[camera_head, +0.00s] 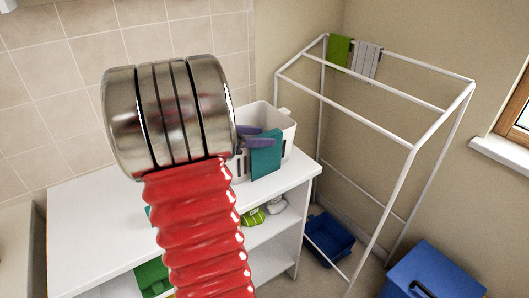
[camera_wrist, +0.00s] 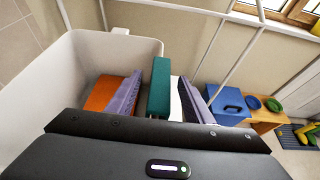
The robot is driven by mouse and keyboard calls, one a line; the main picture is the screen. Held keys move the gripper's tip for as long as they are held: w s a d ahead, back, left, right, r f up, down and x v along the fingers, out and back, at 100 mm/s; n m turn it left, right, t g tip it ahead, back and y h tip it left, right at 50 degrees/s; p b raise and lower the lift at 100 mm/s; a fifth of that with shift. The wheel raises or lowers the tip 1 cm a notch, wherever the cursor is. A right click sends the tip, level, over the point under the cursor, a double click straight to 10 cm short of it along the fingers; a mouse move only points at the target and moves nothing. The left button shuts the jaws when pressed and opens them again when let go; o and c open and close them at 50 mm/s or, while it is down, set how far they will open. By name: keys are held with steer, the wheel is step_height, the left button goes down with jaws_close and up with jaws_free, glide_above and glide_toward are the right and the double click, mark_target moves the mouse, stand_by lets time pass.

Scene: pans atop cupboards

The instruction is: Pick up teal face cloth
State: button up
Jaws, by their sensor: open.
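The teal face cloth (camera_head: 265,157) hangs over the front right wall of the white basket (camera_head: 283,122) on the white cupboard top. It also shows in the wrist view (camera_wrist: 159,88) as an upright teal strip between my two purple fingers. My gripper (camera_wrist: 160,98) is open, with one finger on either side of the cloth and a gap showing on the right side. In the head view my gripper (camera_head: 258,138) shows only as purple fingers at the basket rim, partly hidden by my arm. I cannot tell whether a finger touches the cloth.
An orange item (camera_wrist: 102,93) shows inside the basket beside my left finger. A white drying rack (camera_head: 412,148) with green and grey cloths stands at right. Blue bins (camera_head: 330,238) stand on the floor. Shelves below the white top (camera_head: 85,215) hold green items.

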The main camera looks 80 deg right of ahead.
steer(key=shift+c, duration=0.4)
jaws_close()
